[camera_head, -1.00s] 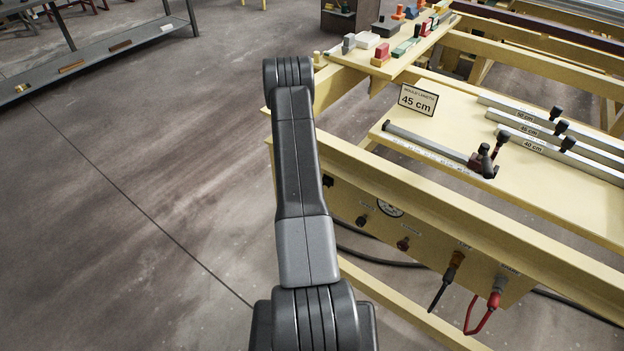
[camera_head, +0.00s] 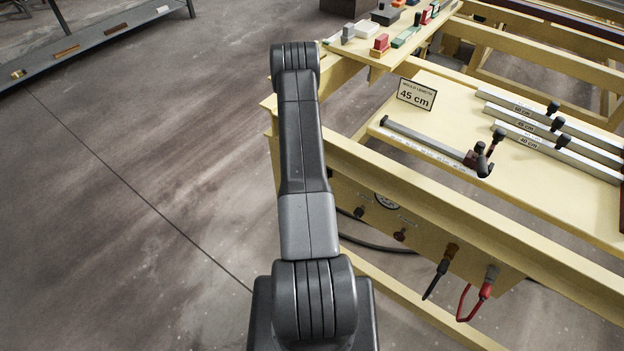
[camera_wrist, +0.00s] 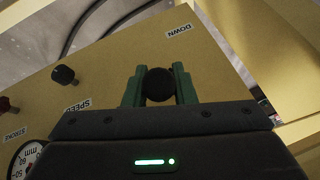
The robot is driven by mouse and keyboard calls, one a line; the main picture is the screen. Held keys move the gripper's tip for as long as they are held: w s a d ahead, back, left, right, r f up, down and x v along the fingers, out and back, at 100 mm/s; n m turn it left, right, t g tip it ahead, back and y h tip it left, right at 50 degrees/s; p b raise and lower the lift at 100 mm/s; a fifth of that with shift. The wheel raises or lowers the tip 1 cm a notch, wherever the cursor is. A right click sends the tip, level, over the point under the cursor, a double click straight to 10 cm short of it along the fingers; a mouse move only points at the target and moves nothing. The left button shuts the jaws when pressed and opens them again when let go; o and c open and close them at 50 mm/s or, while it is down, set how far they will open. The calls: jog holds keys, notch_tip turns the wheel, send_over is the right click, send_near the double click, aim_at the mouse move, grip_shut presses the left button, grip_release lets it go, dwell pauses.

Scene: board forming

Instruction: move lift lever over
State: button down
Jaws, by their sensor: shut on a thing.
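In the wrist view, my gripper (camera_wrist: 159,69) has its two green fingers on either side of a round black knob (camera_wrist: 158,86), shut on it. The knob appears to be the end of the lift lever; its shaft is hidden behind it. It stands in front of a yellow control panel (camera_wrist: 107,73), below the printed word DOWN (camera_wrist: 179,30). In the head view my arm covers that part of the panel, and neither gripper nor lever shows.
A speed knob (camera_wrist: 63,75) and a round gauge (camera_wrist: 26,158) sit left on the panel. The yellow frame's bench top (camera_head: 455,110) holds a 45 cm sign (camera_head: 416,95) and metal bars (camera_head: 555,135). Open floor lies left.

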jog(key=c, duration=1.2)
grip_release()
jog(key=shift+r, duration=0.1)
jog(key=v, duration=1.3)
jog(key=shift+s+a+r, duration=0.1)
jog(key=shift+s+r, duration=0.05)
jog(key=shift+r, duration=0.15)
jog(key=shift+f, duration=0.15)
jog(key=x, duration=1.3)
jog(key=shift+w+f, duration=0.2)
jog(key=shift+f, duration=0.05)
